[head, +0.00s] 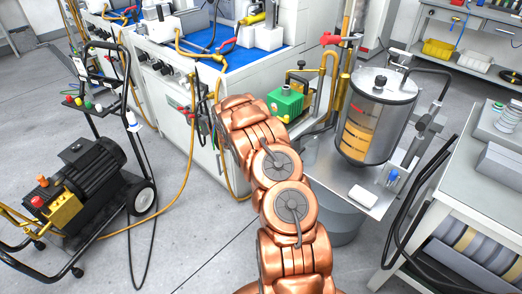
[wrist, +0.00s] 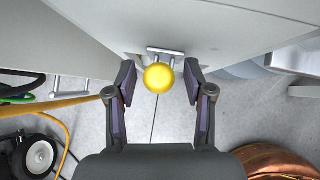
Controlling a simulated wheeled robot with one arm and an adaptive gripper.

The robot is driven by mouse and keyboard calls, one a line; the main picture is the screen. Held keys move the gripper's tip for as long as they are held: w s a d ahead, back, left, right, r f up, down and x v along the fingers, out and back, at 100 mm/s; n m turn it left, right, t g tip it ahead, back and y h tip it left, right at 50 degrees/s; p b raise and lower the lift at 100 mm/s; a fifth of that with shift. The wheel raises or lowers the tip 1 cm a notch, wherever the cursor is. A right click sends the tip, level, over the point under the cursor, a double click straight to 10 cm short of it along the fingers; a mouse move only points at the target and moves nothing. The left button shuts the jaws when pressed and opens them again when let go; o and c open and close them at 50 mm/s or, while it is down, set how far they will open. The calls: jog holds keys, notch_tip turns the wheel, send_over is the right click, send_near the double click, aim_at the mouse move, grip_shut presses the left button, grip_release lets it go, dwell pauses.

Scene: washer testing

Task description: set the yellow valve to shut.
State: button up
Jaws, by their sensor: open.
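A round yellow knob (wrist: 158,79), which looks like the yellow valve, shows in the wrist view in front of a pale panel. A short metal bar lies just behind it. My gripper (wrist: 160,76) is open, with one dark finger on each side of the knob. A gap shows between the knob and each finger, so neither appears to touch it. The valve's stem and its turn position are hidden behind the round end. In the head view my copper arm hides the gripper and this knob.
A white cabinet bench (head: 195,75) with a blue top stands beside my arm. A black pump cart (head: 90,165) with a yellow hose stands at left. A clear tank (head: 375,120) and a grey table (head: 470,180) stand at right. The floor between cart and bench is mostly clear.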

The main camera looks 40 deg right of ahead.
jog(key=v, duration=1.1)
dwell(0.5)
jog(key=s+a+r+m+g+p, duration=0.1)
jog(key=s+a+r+m+p, duration=0.15)
jog(key=s+r+m, duration=0.4)
jog(key=s+a+r+m+g+p, duration=0.1)
jog(key=s+a+r, duration=0.25)
jog(key=r, duration=0.55)
jog(key=s+a+r+m+g+p, duration=0.1)
jog(key=s+a+r+m+p, duration=0.1)
jog(key=s+a+r+m, duration=0.45)
jog(key=s+a+r+m+y+p, duration=0.3)
jog(key=s+a+r, duration=0.3)
jog(key=s+a, duration=0.5)
jog(key=s+a+r+m+y+p, duration=0.3)
jog(key=s+a+r+y, duration=0.2)
jog(key=s+a, duration=0.7)
jog(key=shift+s+a+r+m+g, duration=0.3)
jog(key=shift+a+r+m+g, duration=0.1)
jog(key=shift+a+r, duration=0.5)
